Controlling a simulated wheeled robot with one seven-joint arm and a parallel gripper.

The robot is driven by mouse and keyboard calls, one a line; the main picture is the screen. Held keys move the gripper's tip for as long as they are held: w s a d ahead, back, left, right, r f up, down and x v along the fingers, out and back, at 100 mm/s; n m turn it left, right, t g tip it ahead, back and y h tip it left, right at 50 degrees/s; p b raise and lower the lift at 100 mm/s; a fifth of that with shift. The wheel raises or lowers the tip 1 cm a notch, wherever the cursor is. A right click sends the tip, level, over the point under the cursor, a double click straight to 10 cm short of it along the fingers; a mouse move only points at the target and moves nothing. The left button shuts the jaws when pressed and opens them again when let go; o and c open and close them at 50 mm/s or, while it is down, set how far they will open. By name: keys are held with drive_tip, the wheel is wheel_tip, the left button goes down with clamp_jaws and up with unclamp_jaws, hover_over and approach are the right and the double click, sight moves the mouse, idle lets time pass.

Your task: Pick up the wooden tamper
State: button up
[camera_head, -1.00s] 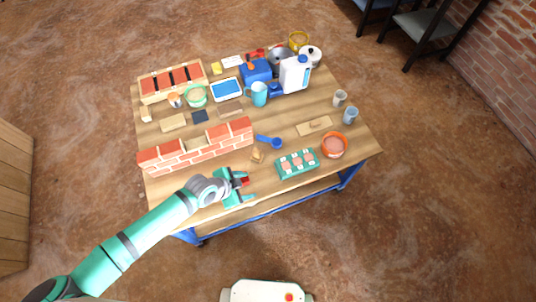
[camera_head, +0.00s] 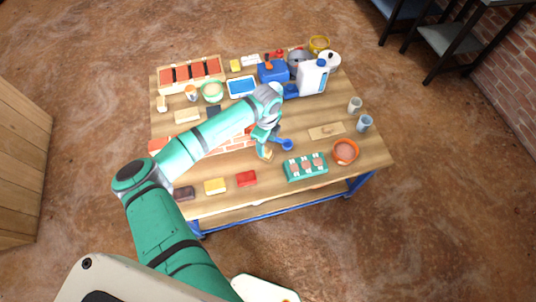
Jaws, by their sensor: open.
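The wooden tamper (camera_head: 265,153) is a small light-wood piece standing on the table in front of the brick wall. My gripper (camera_head: 265,138) is open and points down, just above and behind the tamper in the picture. The fingers lie close to its top; I cannot tell whether they touch it or are around it.
A blue scoop (camera_head: 287,144) lies close to the right of the gripper. A green tray (camera_head: 306,167) and an orange bowl (camera_head: 345,151) stand further right. A red block (camera_head: 246,178) and a yellow block (camera_head: 215,186) lie near the front edge. A white jug (camera_head: 312,77) stands behind.

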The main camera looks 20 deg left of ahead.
sight(266, 150)
wheel_tip(266, 150, down, 8)
drive_tip(key=shift+w+f, duration=0.1)
drive_tip(key=c, duration=1.2)
drive_tip(key=shift+r, duration=0.2)
drive_tip(key=shift+a+r, duration=0.1)
drive_tip(key=shift+r, duration=0.5)
drive_tip(key=s+d+r, duration=0.4)
drive_tip(key=s+r, duration=0.7)
drive_tip(key=s, duration=0.2)
drive_tip(key=shift+s+r, duration=0.25)
drive_tip(key=shift+r, duration=0.05)
